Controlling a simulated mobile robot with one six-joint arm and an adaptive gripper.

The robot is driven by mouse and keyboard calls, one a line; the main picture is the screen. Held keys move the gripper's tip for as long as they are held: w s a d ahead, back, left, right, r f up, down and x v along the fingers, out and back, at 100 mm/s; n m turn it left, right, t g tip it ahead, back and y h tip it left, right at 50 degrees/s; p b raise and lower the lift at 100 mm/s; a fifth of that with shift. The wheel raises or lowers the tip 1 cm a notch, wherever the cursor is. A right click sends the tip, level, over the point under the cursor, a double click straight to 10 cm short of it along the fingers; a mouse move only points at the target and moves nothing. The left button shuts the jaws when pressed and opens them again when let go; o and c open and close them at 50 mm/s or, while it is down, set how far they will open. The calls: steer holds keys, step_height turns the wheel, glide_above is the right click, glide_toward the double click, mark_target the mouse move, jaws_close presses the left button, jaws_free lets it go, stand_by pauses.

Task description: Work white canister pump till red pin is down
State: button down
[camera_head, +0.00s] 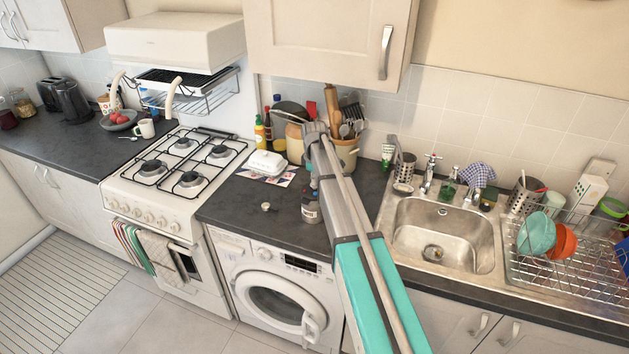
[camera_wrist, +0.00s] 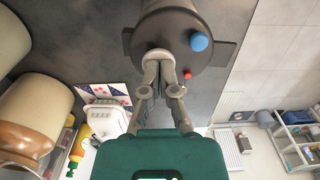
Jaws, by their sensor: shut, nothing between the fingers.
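In the wrist view, the canister shows from above, with a dark round lid (camera_wrist: 180,40) and side tabs. A blue button (camera_wrist: 199,42) and a small red pin (camera_wrist: 187,75) are on the lid, right of the fingers. I cannot tell how high the red pin stands. My gripper (camera_wrist: 160,66) is shut and empty, its fingertips together over a grey round part at the lid's near edge. I cannot tell whether they touch it. In the head view, a small dark-topped container (camera_head: 311,209), seemingly the canister, stands on the counter, partly hidden by my arm.
A white butter dish (camera_head: 266,163) lies left of the canister. Beige crocks (camera_wrist: 30,120) and a utensil pot (camera_head: 345,150) stand behind. A small metal item (camera_head: 265,206) lies on the counter. The sink (camera_head: 445,235) is to the right, the stove (camera_head: 178,170) to the left.

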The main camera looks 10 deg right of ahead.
step_height(320, 180, up, 13)
steer(key=p, duration=1.2)
stand_by(0.9)
steer(key=shift+r+p, duration=0.8)
steer(key=shift+p, duration=0.3)
steer(key=shift+f, duration=0.15)
step_height(320, 180, down, 14)
steer(key=b, duration=1.4)
